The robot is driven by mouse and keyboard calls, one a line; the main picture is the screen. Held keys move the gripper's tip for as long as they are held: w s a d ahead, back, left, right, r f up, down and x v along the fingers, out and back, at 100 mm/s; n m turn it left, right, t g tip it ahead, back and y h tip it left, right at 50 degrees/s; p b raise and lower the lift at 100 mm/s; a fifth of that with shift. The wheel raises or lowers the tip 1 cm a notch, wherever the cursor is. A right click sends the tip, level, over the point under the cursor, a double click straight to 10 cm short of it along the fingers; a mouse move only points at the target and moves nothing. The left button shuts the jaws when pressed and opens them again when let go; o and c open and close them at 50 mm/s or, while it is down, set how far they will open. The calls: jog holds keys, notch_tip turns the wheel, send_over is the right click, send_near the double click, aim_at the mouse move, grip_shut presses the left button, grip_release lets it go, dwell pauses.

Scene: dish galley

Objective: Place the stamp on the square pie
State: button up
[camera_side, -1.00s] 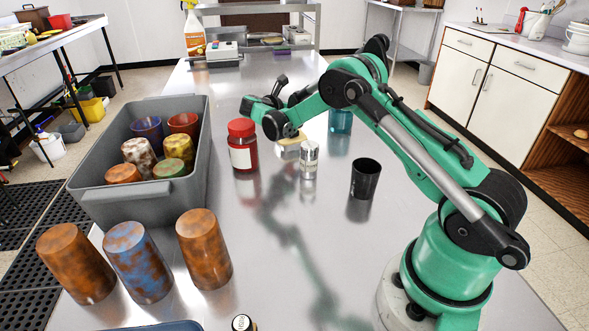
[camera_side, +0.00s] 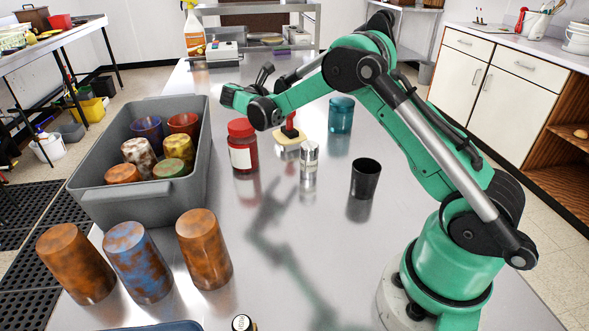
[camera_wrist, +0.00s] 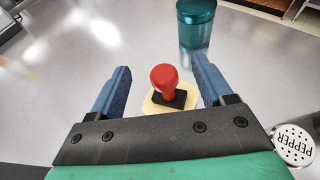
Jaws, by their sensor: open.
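The stamp (camera_wrist: 165,80) has a red knob handle and a black base. It stands upright on the pale yellow square pie (camera_wrist: 150,105), with its base resting on the pie's top. In the side view the stamp (camera_side: 290,127) and the pie (camera_side: 285,139) sit on the steel counter behind a pepper shaker. My gripper (camera_wrist: 160,64) is open and empty. Its two blue fingers are apart on either side of the stamp in the wrist view, without touching it. In the side view my gripper is raised above and left of the stamp, its fingers hidden.
A red-lidded jar (camera_side: 242,146), a pepper shaker (camera_side: 309,157), a black cup (camera_side: 365,178) and a teal jar (camera_side: 341,115) stand close around the pie. A grey bin (camera_side: 85,203) of cups and several mottled cups (camera_side: 137,262) are at left.

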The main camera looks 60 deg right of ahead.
jog(key=s+a+r+m+t+y, duration=0.3)
jog(key=s+a+r+m+y, duration=0.15)
jog(key=a+r, duration=0.2)
jog(key=s+a+f+m+t+y, duration=0.2)
jog(key=s+a+m+y, duration=0.2)
jog(key=s+a+m, duration=0.2)
jog(key=s+a+f+m+t+y, duration=0.1)
jog(key=s+a+m+y, duration=0.4)
jog(key=a, duration=0.5)
jog(key=shift+s+f+m+t, duration=0.35)
jog(key=shift+s+m+t, duration=0.25)
jog(key=shift+m, duration=0.65)
